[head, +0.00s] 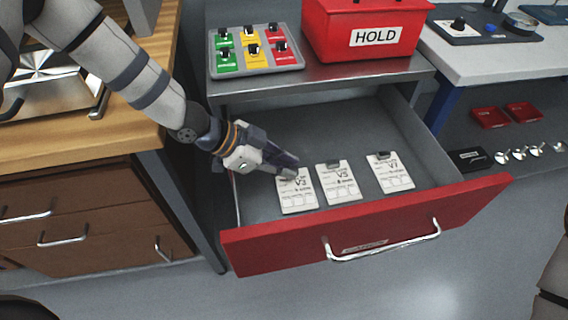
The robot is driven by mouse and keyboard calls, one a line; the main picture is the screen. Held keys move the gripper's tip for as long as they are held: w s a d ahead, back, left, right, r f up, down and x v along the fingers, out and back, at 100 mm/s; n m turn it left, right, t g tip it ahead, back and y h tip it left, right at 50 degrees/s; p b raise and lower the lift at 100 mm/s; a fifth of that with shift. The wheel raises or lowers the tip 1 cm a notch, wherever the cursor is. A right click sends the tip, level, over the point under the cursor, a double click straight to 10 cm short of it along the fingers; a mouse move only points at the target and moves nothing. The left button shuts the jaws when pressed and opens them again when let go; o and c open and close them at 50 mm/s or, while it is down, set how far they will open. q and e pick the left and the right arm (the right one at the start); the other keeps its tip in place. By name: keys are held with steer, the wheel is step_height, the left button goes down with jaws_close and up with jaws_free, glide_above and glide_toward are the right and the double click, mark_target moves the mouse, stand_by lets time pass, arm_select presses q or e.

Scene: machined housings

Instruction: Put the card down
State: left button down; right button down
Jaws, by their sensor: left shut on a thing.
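Three white cards lie in a row in the open red-fronted drawer (265,207). The left card, V3 (297,197), has my left gripper (291,171) at its top edge. That gripper is shut on the V3 card's dark clip end, and its fingers hide part of it. The card looks flat at or close to the drawer floor; I cannot tell whether it touches. The middle card, V5 (339,184), and the right card, V7 (390,172), each have a dark clip at the top. My right gripper is not in view.
On the cabinet top stand a grey tray (257,67) of coloured tags and a red HOLD box (340,45). A wooden bench (150,50) is at left, a light worktop (500,62) at right. The drawer's back and right floor are clear.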

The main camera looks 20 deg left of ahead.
arm_select(q)
steer(key=c, duration=1.6)
jaws_free()
steer(key=shift+f, duration=0.1)
steer(key=shift+o, duration=0.2)
